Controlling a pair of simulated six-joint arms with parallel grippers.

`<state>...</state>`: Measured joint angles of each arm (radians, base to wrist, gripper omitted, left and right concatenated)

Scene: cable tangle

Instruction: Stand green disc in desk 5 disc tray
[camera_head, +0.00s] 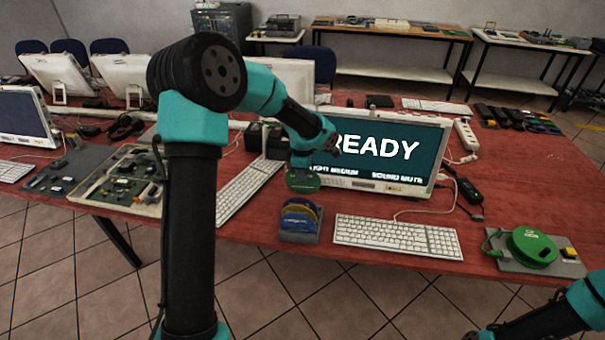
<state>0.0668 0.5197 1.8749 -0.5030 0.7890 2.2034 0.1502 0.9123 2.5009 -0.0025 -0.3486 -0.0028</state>
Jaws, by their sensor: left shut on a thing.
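My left gripper (301,166) hangs over the table in front of the monitor. It is shut on a dark green disc (303,183), which hangs below the fingers. A small grey disc tray (299,238) stands just below it in the picture, near the table's front edge. Blue and yellow discs (299,217) stand in the tray. The held disc appears above the tray and apart from it; the exact gap in depth is unclear. My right gripper (476,335) is partly cut off at the bottom right edge, so its fingers cannot be made out.
A white keyboard (398,237) lies right of the tray, another keyboard (248,188) left of it. The monitor reading READY (385,150) stands behind. A bright green round reel (531,247) sits on a grey plate at right. A circuit board tray (122,180) lies at left.

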